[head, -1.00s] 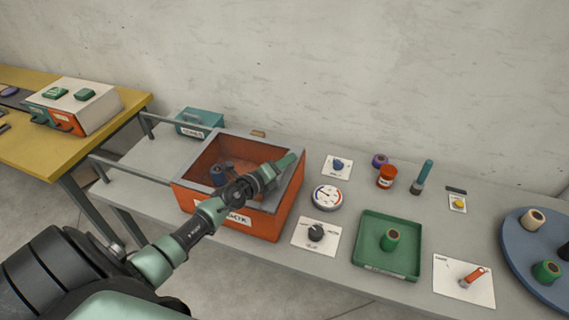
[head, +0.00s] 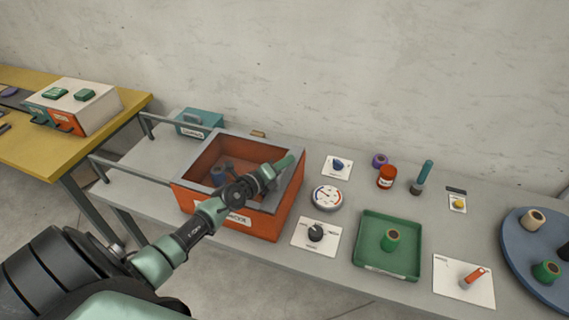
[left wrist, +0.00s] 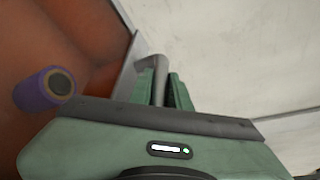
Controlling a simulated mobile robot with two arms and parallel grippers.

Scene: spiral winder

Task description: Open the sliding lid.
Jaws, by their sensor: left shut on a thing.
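An orange box (head: 250,222) with a grey rim stands at the table's left part. Its inside shows, with a dark blue-purple spool (head: 218,174) in it; the spool also shows in the left wrist view (left wrist: 48,88). Two grey rails run left from the box. I cannot make out a separate lid panel. My left gripper (head: 287,162) reaches across the box to its right rim. In the left wrist view its green fingers (left wrist: 165,88) are shut on a grey handle bar (left wrist: 158,72) beside the rim. My right gripper is not in view.
Right of the box are a round gauge (head: 326,196), a black knob (head: 315,232) on a white plate and a green tray (head: 372,265) with a green spool. A teal box (head: 196,119) stands behind the rails. A blue round plate (head: 520,259) is at far right.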

